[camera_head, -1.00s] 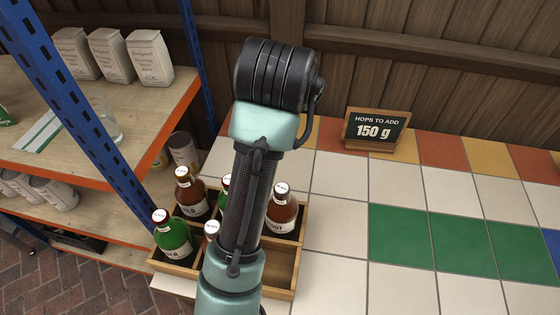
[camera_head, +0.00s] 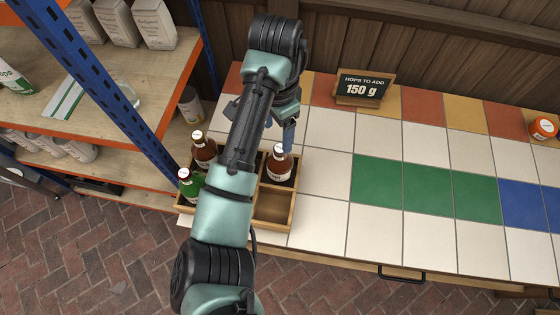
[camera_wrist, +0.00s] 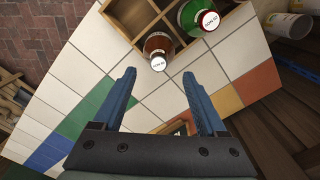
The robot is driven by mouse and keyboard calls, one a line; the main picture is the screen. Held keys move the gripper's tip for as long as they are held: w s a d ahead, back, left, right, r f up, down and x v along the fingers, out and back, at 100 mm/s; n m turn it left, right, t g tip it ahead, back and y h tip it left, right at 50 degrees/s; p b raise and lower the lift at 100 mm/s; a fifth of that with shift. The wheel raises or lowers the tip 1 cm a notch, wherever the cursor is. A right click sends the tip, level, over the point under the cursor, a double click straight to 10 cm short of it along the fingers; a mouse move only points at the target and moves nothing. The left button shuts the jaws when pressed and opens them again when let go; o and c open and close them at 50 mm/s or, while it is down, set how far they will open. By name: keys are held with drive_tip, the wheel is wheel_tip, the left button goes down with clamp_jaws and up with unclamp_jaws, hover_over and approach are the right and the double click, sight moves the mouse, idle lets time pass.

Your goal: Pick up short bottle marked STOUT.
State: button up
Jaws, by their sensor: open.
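A short brown bottle (camera_head: 279,167) with a white cap stands upright in the right back compartment of the wooden crate (camera_head: 283,222). Its label is partly readable and ends in "UT". In the wrist view a brown bottle (camera_wrist: 158,48) with a white cap stands in the crate, beyond my fingertips. My gripper (camera_wrist: 164,82) is open and empty, its two blue fingers apart with tiles between them. In the head view my gripper (camera_head: 288,135) is above and behind the brown bottle, partly hidden by my arm.
Another brown bottle (camera_head: 203,152) and a green bottle (camera_head: 190,184) stand in the crate's left side. My arm hides the crate's middle. A blue-post shelf (camera_head: 125,130) stands at left. A "HOPS TO ADD 150 g" sign (camera_head: 364,88) is behind.

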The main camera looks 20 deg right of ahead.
sight(280, 148)
drive_tip(key=f, duration=0.2)
drive_tip(key=f+p, duration=0.1)
drive_tip(key=f, duration=0.4)
drive_tip(key=shift+d+f, duration=0.25)
drive_tip(key=shift+f, duration=0.1)
clamp_jaws()
drive_tip(key=shift+r, duration=0.1)
idle(1.0)
